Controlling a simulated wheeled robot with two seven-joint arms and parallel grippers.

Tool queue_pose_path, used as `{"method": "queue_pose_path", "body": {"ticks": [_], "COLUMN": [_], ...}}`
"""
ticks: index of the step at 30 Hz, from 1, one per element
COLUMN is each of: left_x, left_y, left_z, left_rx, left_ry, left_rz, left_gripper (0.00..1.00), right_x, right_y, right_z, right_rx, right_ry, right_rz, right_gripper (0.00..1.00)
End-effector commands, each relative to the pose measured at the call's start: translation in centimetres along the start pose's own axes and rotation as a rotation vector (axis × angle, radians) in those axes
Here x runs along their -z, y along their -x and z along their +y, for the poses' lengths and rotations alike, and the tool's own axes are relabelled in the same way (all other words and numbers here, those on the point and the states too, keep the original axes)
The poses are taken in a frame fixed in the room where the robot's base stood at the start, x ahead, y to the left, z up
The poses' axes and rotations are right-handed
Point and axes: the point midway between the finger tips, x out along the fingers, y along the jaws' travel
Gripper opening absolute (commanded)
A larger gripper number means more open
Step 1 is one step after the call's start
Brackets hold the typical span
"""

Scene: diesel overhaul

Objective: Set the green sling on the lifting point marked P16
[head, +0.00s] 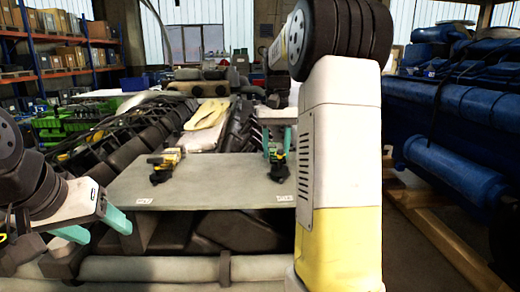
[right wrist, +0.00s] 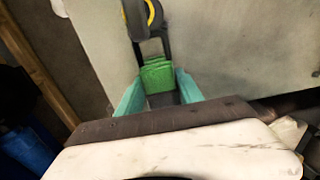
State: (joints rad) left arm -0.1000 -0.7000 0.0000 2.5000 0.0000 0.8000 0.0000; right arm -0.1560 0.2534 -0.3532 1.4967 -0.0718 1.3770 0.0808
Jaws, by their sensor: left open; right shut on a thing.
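The green sling (right wrist: 158,74), a folded green block in the right wrist view, sits between the teal fingers of my right gripper (right wrist: 160,86), which is shut on it. A dark loop (right wrist: 136,47) runs from the sling up to a black lifting point with a yellow ring (right wrist: 150,14). I cannot tell whether the loop is seated on it. In the head view my right gripper (head: 279,136) is just above the right lifting point (head: 277,171). Another black and yellow lifting point (head: 162,168) stands left. My left gripper (head: 95,228) is open and empty at lower left.
The lifting points stand on a flat grey plate (head: 215,178). Its front-edge labels, left (head: 144,201) and right (head: 285,198), are too small to read surely. My right arm hides the plate's right side. A blue engine (head: 455,110) stands at right, shelving (head: 65,60) at back left.

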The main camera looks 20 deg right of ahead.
Motion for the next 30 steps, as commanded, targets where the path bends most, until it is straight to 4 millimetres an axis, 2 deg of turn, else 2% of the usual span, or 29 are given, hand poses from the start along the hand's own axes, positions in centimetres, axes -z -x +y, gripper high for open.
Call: {"method": "queue_pose_path", "body": {"ticks": [30], "left_x": [0.0], "left_y": [0.0], "left_z": [0.0], "left_rx": [0.000], "left_ry": [0.000], "left_rz": [0.000], "left_gripper": [0.62], "right_x": [0.0], "right_y": [-1.4], "right_z": [0.0], "right_rx": [0.000], "right_ry": [0.000], "right_rz": [0.001], "right_gripper": [0.00]}}
